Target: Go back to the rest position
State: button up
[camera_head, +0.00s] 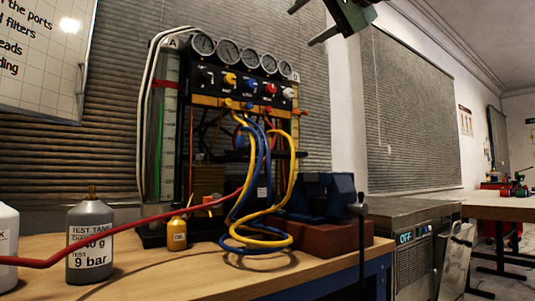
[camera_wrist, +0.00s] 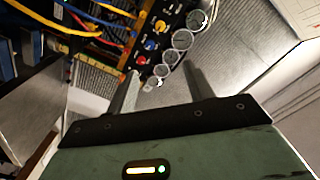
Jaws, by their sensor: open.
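My gripper (camera_head: 310,22) is at the top of the head view, above and to the right of the gauge rig. Its two dark fingers are apart with nothing between them. In the wrist view my gripper (camera_wrist: 161,84) shows the same spread fingers, with the gauge panel beyond them. The gauge rig (camera_head: 245,78) stands on the workbench (camera_head: 130,285), with a row of round gauges (camera_head: 228,51) along its top and coloured knobs below. Yellow and blue hoses (camera_head: 264,235) hang from its front in loops. A red hose (camera_head: 150,232) runs left across the bench.
A grey test tank (camera_head: 90,245) and a small yellow bottle (camera_head: 177,234) stand on the bench. A blue vise (camera_head: 322,195) sits at the bench's right end. A grey unit reading OFF (camera_head: 410,240) is beside it. The space around my gripper looks clear.

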jog(key=s+a+f+n+g+h+p, duration=0.1)
jog(key=a+f+g, duration=0.15)
jog(key=f, duration=0.85)
jog(key=s+a+f+n+g+h, duration=0.1)
jog(key=f+n+g+h, duration=0.15)
jog(key=f, duration=0.95)
jog(key=s+a+f+n+g+p, duration=0.1)
jog(key=a+f+g, duration=0.15)
jog(key=f, duration=0.85)
jog(key=s+d+f+n+g+h+p, duration=0.1)
jog(key=s+d+f+n+g+h, duration=0.25)
jog(key=s+d+f, duration=0.65)
jog(key=s+d+f+n+g+h, duration=0.2)
jog(key=s+d+f+g+h, duration=0.15)
jog(key=s+f, duration=1.2)
jog(key=w+r+p, duration=0.1)
jog(key=r+p, duration=1.7)
jog(key=p, duration=0.1)
jog(key=w+r+y+p, duration=0.1)
jog(key=w+r+p, duration=0.1)
jog(key=r+p, duration=1.6)
jog(key=shift+w+a+p, duration=0.3)
jog(key=shift+a+p, duration=0.15)
jog(key=shift+g, duration=0.25)
